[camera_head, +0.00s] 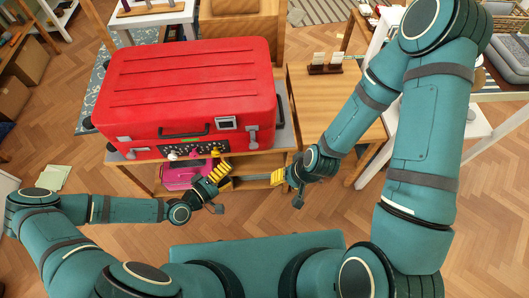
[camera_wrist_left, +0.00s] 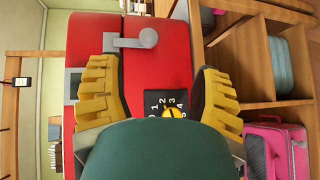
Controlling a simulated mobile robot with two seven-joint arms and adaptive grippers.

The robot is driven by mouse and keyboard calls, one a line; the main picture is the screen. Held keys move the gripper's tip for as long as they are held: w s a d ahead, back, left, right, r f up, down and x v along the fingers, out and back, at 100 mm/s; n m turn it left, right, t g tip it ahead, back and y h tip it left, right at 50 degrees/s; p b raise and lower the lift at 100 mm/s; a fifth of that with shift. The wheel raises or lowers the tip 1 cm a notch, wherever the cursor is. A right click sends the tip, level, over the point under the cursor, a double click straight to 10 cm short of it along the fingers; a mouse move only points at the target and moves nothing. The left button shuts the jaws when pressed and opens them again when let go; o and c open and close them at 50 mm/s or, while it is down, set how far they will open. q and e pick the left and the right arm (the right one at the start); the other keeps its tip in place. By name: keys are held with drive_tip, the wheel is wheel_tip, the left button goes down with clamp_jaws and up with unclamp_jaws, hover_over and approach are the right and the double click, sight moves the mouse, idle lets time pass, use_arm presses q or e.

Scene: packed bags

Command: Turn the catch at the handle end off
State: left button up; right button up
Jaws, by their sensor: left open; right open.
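The red suitcase (camera_head: 190,85) lies flat with its black handle (camera_head: 184,132) on the front face. A metal catch (camera_head: 253,136) sits near the right end of that face, and grey metal fittings show near its left end. Below the handle is a black numbered dial panel (camera_head: 165,150). My left gripper (camera_head: 220,172) is open and empty, just in front of the panel. In the left wrist view a grey lever catch with a round knob (camera_wrist_left: 148,39) stands beyond the open fingers; a yellow pointer dial (camera_wrist_left: 172,110) lies between them, partly hidden. My right gripper (camera_head: 282,176) is open, empty, right of it.
The suitcase rests on a bench with open shelves (camera_head: 240,163); a pink bag (camera_head: 182,175) is in the lower shelf. A wooden table (camera_head: 335,105) with a small card rack (camera_head: 325,65) stands to the right. The floor at front left is mostly clear.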

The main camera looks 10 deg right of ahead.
sight(252, 147)
use_arm(q)
drive_tip(key=w+d, duration=0.3)
drive_tip(key=w+d+t, duration=0.1)
drive_tip(key=w+d, duration=0.2)
drive_tip(key=w+d+n+t+b, duration=0.1)
drive_tip(key=w+d, duration=0.2)
drive_tip(key=w, duration=0.1)
drive_tip(key=shift+d+f+h, duration=0.25)
drive_tip(key=shift+f+h, duration=0.05)
drive_tip(key=shift+h, duration=0.1)
clamp_jaws()
